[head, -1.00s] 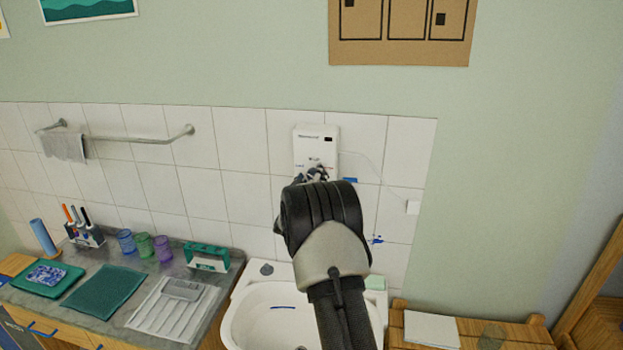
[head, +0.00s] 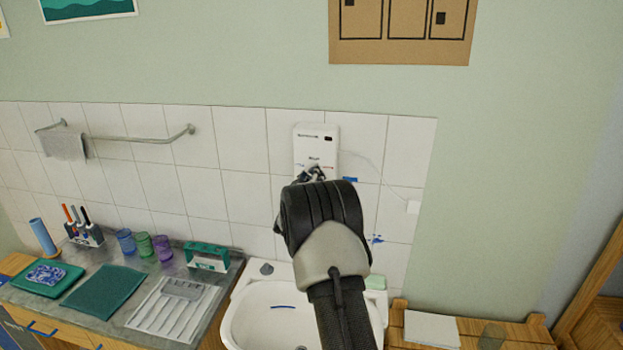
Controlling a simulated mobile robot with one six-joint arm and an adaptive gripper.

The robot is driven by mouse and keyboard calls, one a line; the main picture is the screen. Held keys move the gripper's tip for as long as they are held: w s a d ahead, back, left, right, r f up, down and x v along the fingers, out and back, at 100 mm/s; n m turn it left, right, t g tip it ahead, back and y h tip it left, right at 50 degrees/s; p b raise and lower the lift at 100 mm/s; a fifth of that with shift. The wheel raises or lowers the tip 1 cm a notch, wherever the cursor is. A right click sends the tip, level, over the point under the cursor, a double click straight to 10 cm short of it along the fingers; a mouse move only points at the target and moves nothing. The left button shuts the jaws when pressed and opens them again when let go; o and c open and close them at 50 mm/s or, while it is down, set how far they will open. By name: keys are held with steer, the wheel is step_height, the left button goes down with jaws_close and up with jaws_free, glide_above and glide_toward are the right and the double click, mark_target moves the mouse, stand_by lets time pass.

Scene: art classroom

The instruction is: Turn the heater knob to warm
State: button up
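My gripper (head: 314,173) is at the heater's lower front, where the knob would be. My wrist and the fingers hide the knob, so I cannot see which way it points. The fingers look small and dark here, and whether they are closed around the knob cannot be made out.
A white sink (head: 290,318) is below my arm. A grey counter (head: 115,318) to the left holds a drying rack (head: 175,308), several cups and a green box (head: 207,256). A towel rail (head: 140,139) is on the wall at left. A wooden shelf unit (head: 590,325) stands at right.

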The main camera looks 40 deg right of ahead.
steer(key=m+b, duration=0.3)
steer(key=shift+f+b, duration=0.15)
steer(key=shift+b, duration=0.25)
steer(key=m+b, duration=0.3)
steer(key=b, duration=0.1)
steer(key=shift+m, duration=0.3)
steer(key=m+b, duration=0.3)
steer(key=shift+m, duration=0.3)
steer(key=m+b, duration=0.3)
steer(key=shift+s+m, duration=0.1)
steer(key=shift+m, duration=0.2)
steer(key=m+b, duration=0.5)
steer(key=m, duration=0.1)
steer(key=shift+d, duration=0.1)
steer(key=shift+m+b, duration=1.15)
steer(key=shift+m, duration=0.85)
